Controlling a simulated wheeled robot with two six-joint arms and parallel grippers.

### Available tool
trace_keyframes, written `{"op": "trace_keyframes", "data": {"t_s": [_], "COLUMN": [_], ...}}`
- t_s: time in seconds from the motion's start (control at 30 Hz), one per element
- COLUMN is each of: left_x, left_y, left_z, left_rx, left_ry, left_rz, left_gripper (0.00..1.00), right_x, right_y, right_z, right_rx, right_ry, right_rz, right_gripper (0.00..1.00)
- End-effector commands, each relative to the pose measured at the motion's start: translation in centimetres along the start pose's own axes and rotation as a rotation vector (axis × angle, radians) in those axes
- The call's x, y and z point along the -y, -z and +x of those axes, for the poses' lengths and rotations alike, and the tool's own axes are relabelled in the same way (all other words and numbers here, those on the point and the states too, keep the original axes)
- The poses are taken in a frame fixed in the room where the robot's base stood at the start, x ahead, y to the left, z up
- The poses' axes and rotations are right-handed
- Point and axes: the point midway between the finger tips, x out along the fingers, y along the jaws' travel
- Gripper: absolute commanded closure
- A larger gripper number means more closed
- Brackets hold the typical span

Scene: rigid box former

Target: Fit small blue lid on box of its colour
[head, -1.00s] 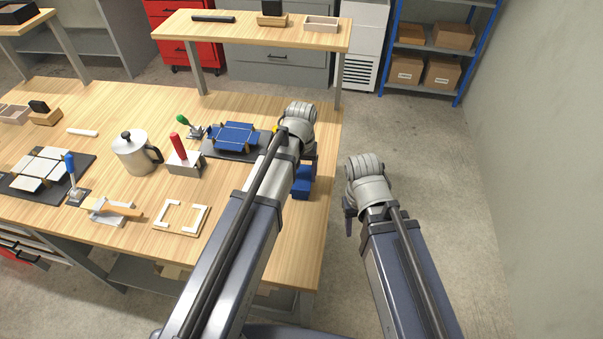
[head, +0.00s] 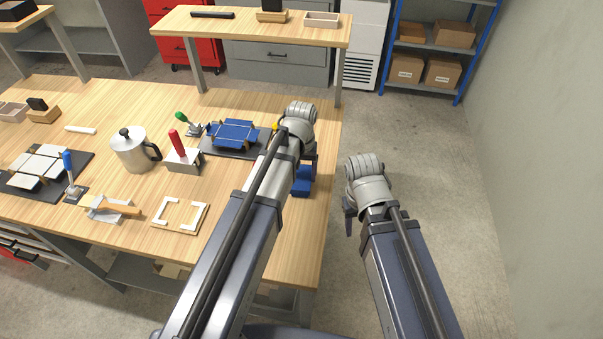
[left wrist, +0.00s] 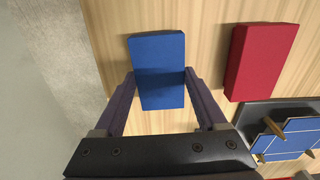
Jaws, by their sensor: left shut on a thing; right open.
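My left gripper (left wrist: 160,75) is shut on a blue piece (left wrist: 159,90), apparently the small blue lid, at the table's right edge. A second, darker blue face (left wrist: 157,50) shows just beyond it; I cannot tell whether this is the box underneath or part of the same piece. In the head view, the blue (head: 302,187) shows just below my left wrist, and the fingertips are hidden by the arm. My right gripper (head: 349,215) is open and empty, off the table's right side over the floor.
A red block (left wrist: 260,62) lies beside the blue one. A black board (head: 211,147) with a blue folded panel (head: 236,132) is left of my left wrist. A red-handled tool (head: 182,155), a metal pot (head: 130,150) and a white-cornered frame (head: 180,214) stand further left.

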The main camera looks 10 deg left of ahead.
Motion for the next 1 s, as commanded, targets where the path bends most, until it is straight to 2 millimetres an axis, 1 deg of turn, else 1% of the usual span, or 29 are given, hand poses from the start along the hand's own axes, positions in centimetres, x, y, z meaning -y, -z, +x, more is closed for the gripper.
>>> {"op": "trace_keyframes", "data": {"t_s": [0.53,0.57,0.77,1.0], "left_x": [0.0,0.0,0.0,0.0], "left_y": [0.0,0.0,0.0,0.0], "left_z": [0.24,0.17,0.16,0.14], "left_rx": [0.0,0.0,0.0,0.0], "left_ry": [0.0,0.0,0.0,0.0], "left_rz": [0.0,0.0,0.0,0.0], "left_gripper": [0.79,0.23,0.0,0.0], "right_x": [0.02,0.02,0.02,0.01], "right_y": [0.01,0.01,0.01,0.01], "right_z": [0.24,0.17,0.16,0.14], "right_rx": [0.0,0.0,0.0,0.0], "right_ry": [0.0,0.0,0.0,0.0], "right_rz": [0.0,0.0,0.0,0.0], "right_gripper": [0.5,0.5,0.5,0.5]}}
